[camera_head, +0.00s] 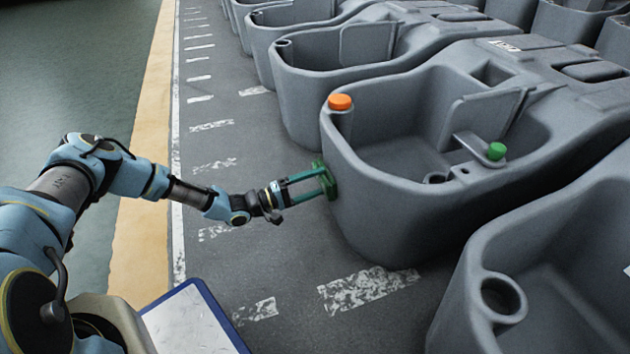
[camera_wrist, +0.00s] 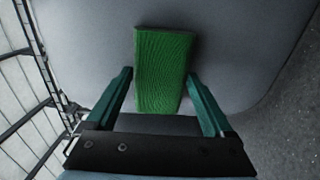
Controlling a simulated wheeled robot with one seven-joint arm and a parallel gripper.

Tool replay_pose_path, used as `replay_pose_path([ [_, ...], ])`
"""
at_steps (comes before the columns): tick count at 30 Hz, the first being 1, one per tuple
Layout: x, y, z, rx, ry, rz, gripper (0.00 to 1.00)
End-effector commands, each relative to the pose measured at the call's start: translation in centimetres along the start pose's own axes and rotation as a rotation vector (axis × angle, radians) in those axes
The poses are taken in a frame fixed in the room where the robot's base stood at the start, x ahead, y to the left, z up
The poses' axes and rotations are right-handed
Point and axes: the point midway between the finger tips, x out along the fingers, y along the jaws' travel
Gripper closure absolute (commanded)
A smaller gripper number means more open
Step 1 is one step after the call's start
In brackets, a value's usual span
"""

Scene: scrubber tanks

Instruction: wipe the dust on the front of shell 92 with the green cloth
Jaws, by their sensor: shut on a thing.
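My gripper (camera_head: 328,181) reaches to the front wall of the nearest whole grey tank shell (camera_head: 375,215). It is shut on the green cloth (camera_head: 319,166), a folded pad that lies at or very near the shell's front surface. In the wrist view the green cloth (camera_wrist: 163,70) stands upright between the two teal fingers of my gripper (camera_wrist: 160,95), with the grey shell wall (camera_wrist: 90,50) behind it. I cannot make out dust on the wall. A white label (camera_head: 505,46) on the shell's top is too small to read.
The shell has an orange cap (camera_head: 340,102) and a green knob (camera_head: 496,151). More grey shells stand in a row behind it, and another shell (camera_head: 560,290) is close at the lower right. A blue-edged white board (camera_head: 190,322) is at the bottom. The floor to the left is clear.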

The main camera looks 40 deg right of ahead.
Motion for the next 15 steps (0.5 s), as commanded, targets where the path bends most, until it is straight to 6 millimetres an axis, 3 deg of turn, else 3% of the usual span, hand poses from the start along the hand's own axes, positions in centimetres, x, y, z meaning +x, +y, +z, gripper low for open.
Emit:
replay_pose_path([
  [9, -0.1, 0.3, 2.7, -0.003, 0.0, -0.001, 0.58],
  [15, -0.2, 0.1, 3.2, -0.001, 0.0, -0.001, 0.58],
])
